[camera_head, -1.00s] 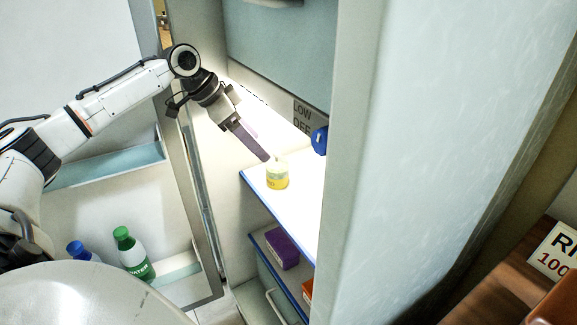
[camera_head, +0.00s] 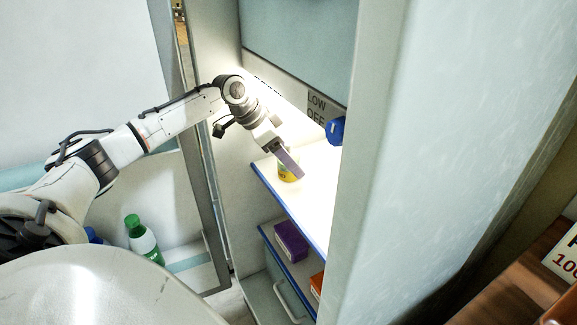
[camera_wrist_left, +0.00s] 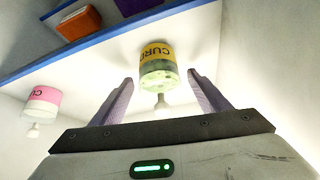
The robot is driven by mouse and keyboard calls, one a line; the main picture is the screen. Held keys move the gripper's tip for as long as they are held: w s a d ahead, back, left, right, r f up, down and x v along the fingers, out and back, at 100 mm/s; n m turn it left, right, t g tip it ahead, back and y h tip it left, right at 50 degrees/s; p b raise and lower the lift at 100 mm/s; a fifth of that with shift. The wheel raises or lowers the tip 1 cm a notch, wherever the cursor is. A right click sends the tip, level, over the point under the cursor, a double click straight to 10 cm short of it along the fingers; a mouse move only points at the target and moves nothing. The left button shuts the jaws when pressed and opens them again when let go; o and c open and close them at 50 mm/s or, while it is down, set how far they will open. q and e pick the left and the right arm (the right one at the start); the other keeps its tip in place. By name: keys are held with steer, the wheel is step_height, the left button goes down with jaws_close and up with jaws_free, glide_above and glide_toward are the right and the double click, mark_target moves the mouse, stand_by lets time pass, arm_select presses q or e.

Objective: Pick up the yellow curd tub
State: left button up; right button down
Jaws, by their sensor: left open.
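The yellow curd tub (camera_head: 283,174) stands on the top white shelf (camera_head: 311,203) inside the open fridge. In the head view my left gripper (camera_head: 290,165) partly covers it. In the left wrist view the curd tub (camera_wrist_left: 157,65) has a yellow band with dark lettering and a pale green lid. It lies between and just beyond the tips of my left gripper (camera_wrist_left: 160,82). The fingers are open on either side and empty. My right gripper is not in view.
A pink-banded tub (camera_wrist_left: 41,103) stands on the same shelf in the wrist view. A purple box (camera_head: 291,241) and an orange box (camera_head: 317,285) sit on the shelf below. A green-capped bottle (camera_head: 143,240) stands in the door rack.

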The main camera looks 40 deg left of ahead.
arm_select(q)
steer(key=c, duration=1.1)
steer(key=shift+c, duration=0.7)
steer(key=shift+r, duration=0.15)
